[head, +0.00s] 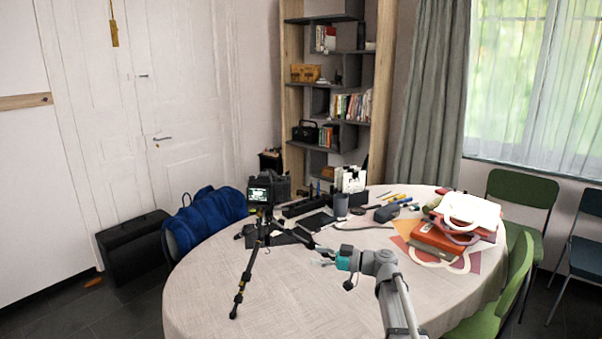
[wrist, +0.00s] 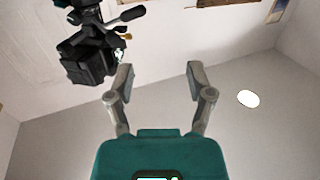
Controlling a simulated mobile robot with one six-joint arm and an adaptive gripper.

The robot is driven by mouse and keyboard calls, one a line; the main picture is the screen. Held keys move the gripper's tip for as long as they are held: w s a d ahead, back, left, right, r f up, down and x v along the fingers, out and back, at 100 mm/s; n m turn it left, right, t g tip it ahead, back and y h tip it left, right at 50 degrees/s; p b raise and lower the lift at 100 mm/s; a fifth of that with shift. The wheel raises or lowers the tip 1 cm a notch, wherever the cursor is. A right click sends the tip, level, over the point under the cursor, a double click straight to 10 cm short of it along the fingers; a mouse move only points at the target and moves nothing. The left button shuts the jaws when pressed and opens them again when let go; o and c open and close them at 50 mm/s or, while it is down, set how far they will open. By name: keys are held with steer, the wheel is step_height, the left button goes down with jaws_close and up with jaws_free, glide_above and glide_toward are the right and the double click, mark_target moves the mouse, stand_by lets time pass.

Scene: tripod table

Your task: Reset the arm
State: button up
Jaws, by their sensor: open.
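My gripper (head: 325,256) is above the near middle of the round table (head: 230,300), beside the tripod. In the wrist view my gripper (wrist: 157,78) is open, with its two fingers apart and nothing between them. A camera (head: 268,188) sits on a black tripod (head: 246,277) at the table's left side. The camera also shows in the wrist view (wrist: 90,62), at the upper left beyond the left finger. My gripper looks close to the tripod in the head view; I cannot tell the exact gap.
Red books (head: 436,238) with white handle-like shapes lie at the table's right. Pens, cases and a grey cup (head: 340,205) crowd the back. The front tabletop is clear.

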steer(key=s+f+m+g+h, duration=0.1)
steer(key=s+f+m+h, duration=0.1)
steer(key=s+f+h, duration=0.1)
steer(key=s+d+f+m+g+h, duration=0.1)
steer(key=s+f+m+h, duration=0.2)
steer(key=s+f, duration=0.2)
steer(key=s+d+f+m+g+h, duration=0.1)
steer(key=s+f+m+h, duration=0.1)
steer(key=s+f+h, duration=0.1)
steer(key=shift+s+f+g, duration=0.15)
steer(key=shift+s+f, duration=0.15)
steer(key=shift+f, duration=0.4)
steer(key=shift+s+f+g, duration=0.15)
steer(key=shift+s+f, duration=0.1)
steer(key=shift+f, duration=0.45)
steer(key=s+d+f+m+g+h, duration=0.1)
steer(key=s+d+f+m+h, duration=0.3)
steer(key=s+d+m+h, duration=0.5)
step_height(320, 180, up, 14)
steer(key=p, duration=1.4)
steer(key=shift+s+d+n+y+p, duration=0.3)
steer(key=shift+s+n+y, duration=0.05)
steer(key=shift+n+y, duration=0.05)
steer(key=shift+f, duration=0.1)
